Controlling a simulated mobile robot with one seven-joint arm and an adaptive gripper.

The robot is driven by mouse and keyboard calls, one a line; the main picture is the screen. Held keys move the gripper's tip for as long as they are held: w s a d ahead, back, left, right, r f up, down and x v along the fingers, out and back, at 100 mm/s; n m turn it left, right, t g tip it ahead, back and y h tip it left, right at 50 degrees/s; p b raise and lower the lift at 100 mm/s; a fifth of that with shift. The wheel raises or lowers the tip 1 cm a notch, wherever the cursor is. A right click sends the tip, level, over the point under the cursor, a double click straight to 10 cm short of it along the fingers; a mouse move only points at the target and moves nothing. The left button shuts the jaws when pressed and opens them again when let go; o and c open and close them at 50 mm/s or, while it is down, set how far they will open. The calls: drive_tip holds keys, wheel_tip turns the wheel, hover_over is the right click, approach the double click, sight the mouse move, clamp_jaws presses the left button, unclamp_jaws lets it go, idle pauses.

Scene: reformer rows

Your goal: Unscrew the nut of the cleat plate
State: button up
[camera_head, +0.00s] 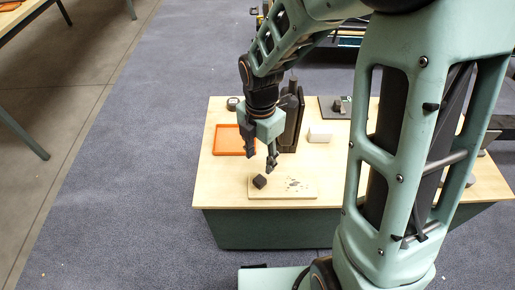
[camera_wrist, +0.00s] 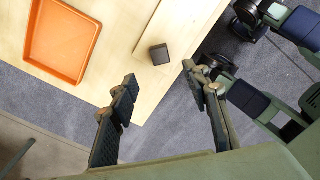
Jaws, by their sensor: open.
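A pale flat board (camera_head: 300,192) lies near the front edge of the wooden table, with dark marks on its right part. A small dark block (camera_head: 260,182) sits at its left end; it also shows in the wrist view (camera_wrist: 159,54). I cannot tell surely whether this block is the nut or the board the cleat plate. My gripper (camera_head: 261,162) points down above and behind the block, apart from it. In the wrist view my gripper (camera_wrist: 160,77) has its fingers wide apart with nothing between them.
An orange tray (camera_head: 230,153) lies on the table's left. A dark upright stand (camera_head: 291,118) and a white block (camera_head: 320,134) are behind my gripper. A dark plate with a grey piece (camera_head: 336,106) lies at the back. The table's front left corner is clear.

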sight(260, 179)
wheel_tip(260, 179, down, 10)
drive_tip(key=shift+r+b, duration=0.1)
drive_tip(key=shift+b, duration=1.1)
drive_tip(key=shift+c, duration=0.2)
clamp_jaws()
drive_tip(key=n+p, duration=0.2)
drive_tip(key=shift+s+d+r+n, duration=0.1)
drive_tip(key=shift+r+n, duration=0.2)
drive_tip(key=shift+r, duration=0.05)
drive_tip(key=n+p, duration=0.4)
drive_tip(key=shift+n, duration=0.3)
drive_tip(key=shift+f+n+p, duration=0.1)
drive_tip(key=shift+n+p, duration=0.5)
drive_tip(key=shift+f+n, duration=0.3)
